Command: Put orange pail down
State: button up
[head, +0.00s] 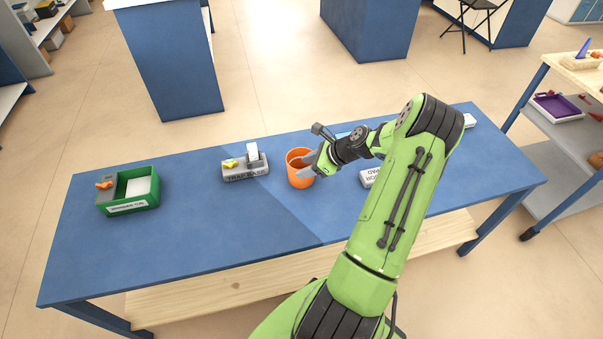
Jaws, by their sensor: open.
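The orange pail (299,178) stands upright on the blue table (215,235), a little right of the grey base marked "TRAP BASE". My gripper (313,162) is at the right side of the pail, near its rim, with my green arm reaching in from the right. The jaws are open. Part of the pail's right rim is hidden behind the fingers, and I cannot tell whether a finger touches it.
The grey trap base (245,174) carries a yellow piece and a white block. A green box (130,190) sits at the table's left end. A labelled white item (369,178) lies right of the pail, partly behind my arm. The table's front left is clear.

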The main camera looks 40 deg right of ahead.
aim_at(291, 173)
jog(key=b+x, duration=0.1)
jog(key=x, duration=0.3)
jog(key=shift+w+f, duration=0.1)
jog(key=shift+f, duration=0.15)
jog(key=shift+r, duration=0.15)
jog(key=shift+c, duration=0.2)
grip_shut()
jog(key=shift+r, duration=0.1)
